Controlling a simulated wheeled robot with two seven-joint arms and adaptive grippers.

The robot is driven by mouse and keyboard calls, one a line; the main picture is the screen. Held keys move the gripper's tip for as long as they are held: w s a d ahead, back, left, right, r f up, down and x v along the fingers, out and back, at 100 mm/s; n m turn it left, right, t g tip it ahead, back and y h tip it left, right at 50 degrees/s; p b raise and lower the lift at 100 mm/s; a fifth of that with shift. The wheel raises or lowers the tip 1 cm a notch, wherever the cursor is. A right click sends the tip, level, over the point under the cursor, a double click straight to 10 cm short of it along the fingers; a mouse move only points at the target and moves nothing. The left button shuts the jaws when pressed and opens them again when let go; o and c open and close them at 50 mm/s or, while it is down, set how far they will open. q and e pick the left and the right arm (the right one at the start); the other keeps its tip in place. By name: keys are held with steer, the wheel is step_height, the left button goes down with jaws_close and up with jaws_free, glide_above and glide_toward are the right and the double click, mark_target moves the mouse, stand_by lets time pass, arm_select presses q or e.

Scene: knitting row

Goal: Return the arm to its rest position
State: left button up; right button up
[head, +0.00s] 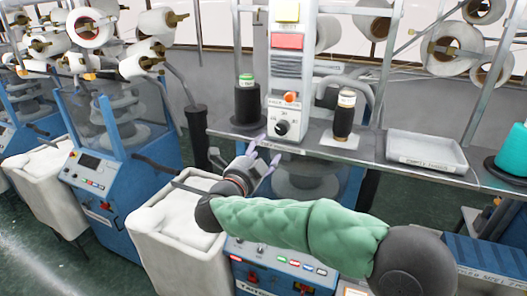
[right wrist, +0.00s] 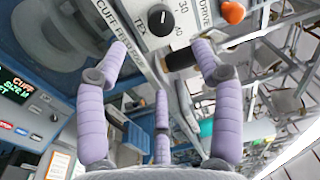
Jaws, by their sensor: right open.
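My right arm, in a green padded sleeve, reaches in from the lower right of the head view. Its gripper (head: 266,152) is in front of the shelf edge, below and left of the white control box (head: 286,125) with a black knob and an orange button. In the right wrist view the lilac fingers of the gripper (right wrist: 160,58) are spread, with nothing between them. The black knob (right wrist: 161,19) and orange button (right wrist: 232,12) show beyond the fingertips, apart from them. My left gripper is not in view.
A grey shelf (head: 385,158) bears a dark green-topped cone (head: 247,104), a black cone (head: 344,117), a white tray (head: 427,150) and a teal cone (head: 514,150). A blue machine (head: 262,255) and a white fabric-filled bin (head: 165,262) stand below. Metal posts rise behind.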

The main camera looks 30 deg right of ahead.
steer(key=w+a+f+n+t+y+b, duration=0.1)
steer(key=w+a+f+n+y+b, duration=0.25)
steer(key=f, duration=1.05)
steer(key=w+a+f+n+y+b, duration=0.15)
steer(key=f+n+y+b, duration=0.35)
steer(key=f, duration=0.9)
steer(key=w+a+f+n+t+y+b, duration=0.15)
steer(key=a+f+n+b, duration=0.35)
steer(key=f, duration=0.9)
steer(key=s+a+f+n+g+y+b, duration=0.25)
steer(key=s+f, duration=0.25)
steer(key=f, duration=0.6)
steer(key=s+a+f+n+g+y+b, duration=0.1)
steer(key=s+f+n+g+y+b, duration=0.15)
steer(key=s+f, duration=0.6)
steer(key=s+a+f+n+g+y+b, duration=0.1)
steer(key=s+a+f+n+g+b, duration=0.15)
steer(key=f, duration=1.15)
steer(key=s+a+f+n+g+y+b, duration=0.1)
steer(key=s+f+g+b, duration=0.1)
steer(key=s+f, duration=0.4)
steer(key=s+a+f+n+g+y+b, duration=0.1)
steer(key=s+f+g, duration=0.3)
steer(key=s, duration=0.7)
steer(key=shift+s+a+f+n+y+b, duration=0.35)
steer(key=shift+a+f+n+b, duration=0.3)
steer(key=shift+f+b, duration=0.25)
steer(key=shift+w, duration=0.1)
